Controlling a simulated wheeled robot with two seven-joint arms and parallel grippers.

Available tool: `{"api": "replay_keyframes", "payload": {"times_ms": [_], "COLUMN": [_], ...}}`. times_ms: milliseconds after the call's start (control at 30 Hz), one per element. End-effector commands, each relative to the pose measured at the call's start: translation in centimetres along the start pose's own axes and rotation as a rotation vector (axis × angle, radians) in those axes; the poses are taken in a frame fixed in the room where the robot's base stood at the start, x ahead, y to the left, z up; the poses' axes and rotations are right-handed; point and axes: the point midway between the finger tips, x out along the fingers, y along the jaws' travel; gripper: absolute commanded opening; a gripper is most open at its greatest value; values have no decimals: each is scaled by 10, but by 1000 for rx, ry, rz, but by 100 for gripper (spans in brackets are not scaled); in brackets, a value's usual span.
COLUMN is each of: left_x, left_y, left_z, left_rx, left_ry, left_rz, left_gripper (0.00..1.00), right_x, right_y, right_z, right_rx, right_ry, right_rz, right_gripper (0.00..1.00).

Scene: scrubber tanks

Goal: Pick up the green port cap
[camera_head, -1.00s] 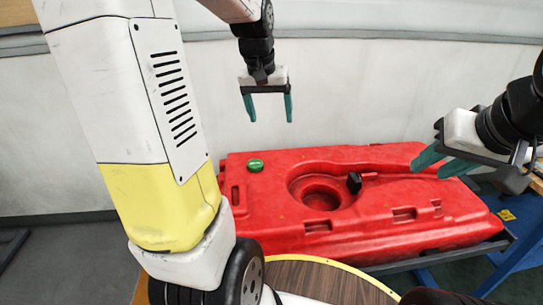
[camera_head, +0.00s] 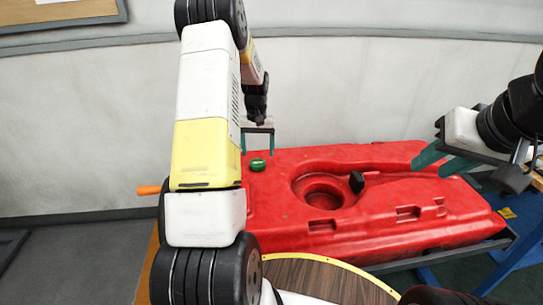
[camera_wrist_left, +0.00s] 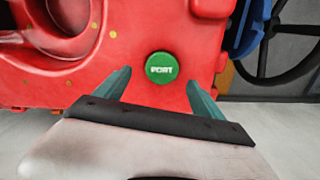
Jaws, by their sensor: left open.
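The green port cap (camera_head: 257,165) sits on the upper left part of the red tank (camera_head: 285,215). In the left wrist view the round cap (camera_wrist_left: 161,68), with white lettering "PORT", lies just beyond and between my left fingertips. My left gripper (camera_head: 258,143) is open and empty, close above the cap in the head view; part of it is hidden behind my arm. In the left wrist view its two teal fingers (camera_wrist_left: 157,82) are spread apart. My right gripper (camera_head: 432,163) is open and empty over the right part of the tank.
The tank rests on a blue stand (camera_head: 478,267). A round wooden table (camera_head: 318,282) is in front. An orange handle (camera_head: 148,190) shows left of my arm. A black wheel (camera_wrist_left: 277,78) shows in the left wrist view.

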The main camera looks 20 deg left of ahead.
Motion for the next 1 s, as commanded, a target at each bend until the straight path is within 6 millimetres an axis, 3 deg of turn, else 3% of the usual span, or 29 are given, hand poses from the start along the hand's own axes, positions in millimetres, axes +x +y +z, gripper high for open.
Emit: {"api": "replay_keyframes", "payload": {"times_ms": [300,567,1000], "left_x": [43,46,45], "left_y": [-3,-3,-3], "left_z": [7,6,6], "left_rx": [0,0,0], "left_ry": [-2,0,0], "left_rz": [1,1,1], "left_gripper": [79,79,1], "right_x": [0,0,0], "right_y": [0,0,0], "right_z": [0,0,0], "right_rx": [0,0,0], "right_ry": [0,0,0], "right_rz": [0,0,0], "right_gripper": [36,36,36]}}
